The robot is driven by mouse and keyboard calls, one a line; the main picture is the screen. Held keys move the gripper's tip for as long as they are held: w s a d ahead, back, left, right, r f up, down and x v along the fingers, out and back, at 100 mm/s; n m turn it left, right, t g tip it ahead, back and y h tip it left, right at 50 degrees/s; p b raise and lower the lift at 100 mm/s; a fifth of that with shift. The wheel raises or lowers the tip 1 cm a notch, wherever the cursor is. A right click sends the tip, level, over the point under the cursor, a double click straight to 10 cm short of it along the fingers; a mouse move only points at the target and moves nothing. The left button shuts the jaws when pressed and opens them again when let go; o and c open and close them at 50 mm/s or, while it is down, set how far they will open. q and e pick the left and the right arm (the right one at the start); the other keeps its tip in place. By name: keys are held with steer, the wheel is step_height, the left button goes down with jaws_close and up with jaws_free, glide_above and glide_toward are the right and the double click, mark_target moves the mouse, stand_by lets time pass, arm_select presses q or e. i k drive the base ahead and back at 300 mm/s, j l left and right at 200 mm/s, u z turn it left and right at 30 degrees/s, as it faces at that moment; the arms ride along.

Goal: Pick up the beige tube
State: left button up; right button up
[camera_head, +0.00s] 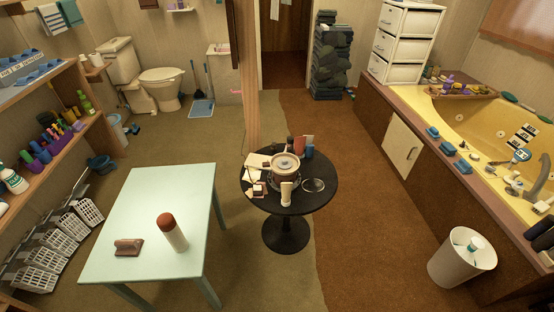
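A small beige tube (287,194) stands upright at the front of the round black table (308,206), just in front of a pot-like container (286,166). A pale cylinder with a red-brown top (175,235) stands on the mint table (152,205), at its right side. A brown block-like object (128,247) lies to its left. Neither of my grippers is in view.
A round glass or mirror (314,185) and small boxes crowd the black table around the tube. A white bin (462,257) stands at the right by the yellow tub (510,130). Shelves line the left. Open floor lies between the tables and in front of the tub.

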mark_target(286, 187)
steer(key=i+l, duration=0.25)
steer(key=l, duration=0.2)
steer(key=i+l+u, duration=0.1)
steer(key=i+l, duration=0.45)
steer(key=l, duration=0.3)
steer(key=u, duration=0.05)
